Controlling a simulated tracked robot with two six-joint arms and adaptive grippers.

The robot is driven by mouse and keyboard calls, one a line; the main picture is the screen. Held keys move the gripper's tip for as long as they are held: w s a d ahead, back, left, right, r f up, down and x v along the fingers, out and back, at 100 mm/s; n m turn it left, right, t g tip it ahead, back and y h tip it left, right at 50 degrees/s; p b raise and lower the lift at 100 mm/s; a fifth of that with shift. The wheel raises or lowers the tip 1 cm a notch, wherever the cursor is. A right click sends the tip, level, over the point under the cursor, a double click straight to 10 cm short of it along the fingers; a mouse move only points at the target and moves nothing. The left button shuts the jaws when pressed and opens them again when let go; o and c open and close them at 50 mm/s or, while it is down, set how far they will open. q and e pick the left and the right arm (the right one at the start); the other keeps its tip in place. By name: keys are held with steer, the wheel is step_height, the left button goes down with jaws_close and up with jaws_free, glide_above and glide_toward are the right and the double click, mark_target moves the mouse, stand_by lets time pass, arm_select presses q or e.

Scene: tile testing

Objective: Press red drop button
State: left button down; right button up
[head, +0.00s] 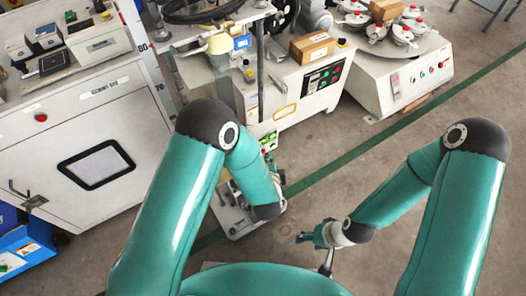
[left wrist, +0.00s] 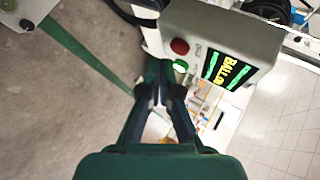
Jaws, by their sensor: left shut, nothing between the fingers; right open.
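In the left wrist view, a round red button (left wrist: 180,46) sits on the edge of a pale control box (left wrist: 222,35). A green lit button (left wrist: 180,66) is just below it. A display (left wrist: 229,71) with green and yellow lettering is to their right. My left gripper (left wrist: 160,72) is shut and empty, its tips close to the green button and below the red one; I cannot tell whether they touch. In the head view its fingers are hidden behind my left arm. My right gripper (head: 308,238) is open and empty, low over the floor.
A white cabinet (head: 95,125) stands at the left, with a machine (head: 290,85) at the back middle and another machine (head: 400,75) with a round table at the back right. A green floor line (head: 350,169) crosses the clear floor.

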arm_select(q)
steer(key=shift+w, duration=0.1)
stand_by(0.7)
steer(key=shift+w+a+r, duration=0.1)
steer(key=shift+w+a, duration=0.15)
steer(key=shift+w+a, duration=0.25)
steer(key=shift+w, duration=0.15)
stand_by(0.8)
steer(key=shift+s+d, duration=0.1)
steer(key=shift+s, duration=0.05)
steer(key=shift+s+d, duration=0.4)
steer(key=shift+s, duration=0.2)
stand_by(0.4)
steer(key=shift+s+d, duration=0.75)
steer(key=shift+s, duration=0.3)
steer(key=shift+s+d, duration=0.7)
steer(key=shift+s, duration=0.3)
